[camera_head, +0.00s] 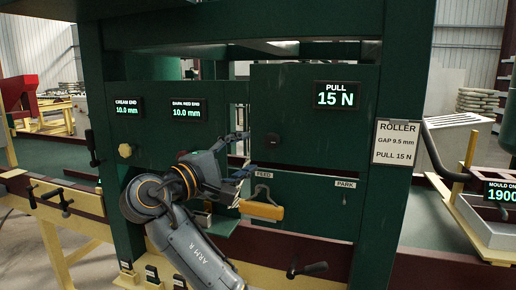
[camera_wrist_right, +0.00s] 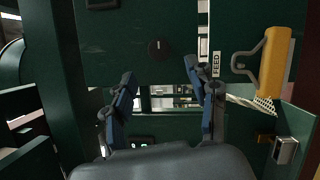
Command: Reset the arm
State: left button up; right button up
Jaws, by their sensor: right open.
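My right gripper (camera_head: 241,156) is in front of the green machine, and my right arm reaches up to it from the bottom of the head view. In the right wrist view its two blue-grey fingers (camera_wrist_right: 160,76) are spread apart with nothing between them. Beyond the fingers is a dark green panel with a black knob (camera_wrist_right: 159,50) and a narrow opening below. A yellow-orange handle (camera_wrist_right: 275,62) is right of the fingers, apart from them. It also shows in the head view (camera_head: 263,211), below and right of the gripper. My left gripper is not in view.
The green machine frame (camera_head: 390,80) has uprights on both sides of the arm. A yellow knob (camera_head: 125,150) is on its left part and a black crank handle (camera_head: 308,269) is at the lower front. A metal mould (camera_head: 490,220) stands at the right.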

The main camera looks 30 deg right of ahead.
jog(key=shift+v, duration=0.85)
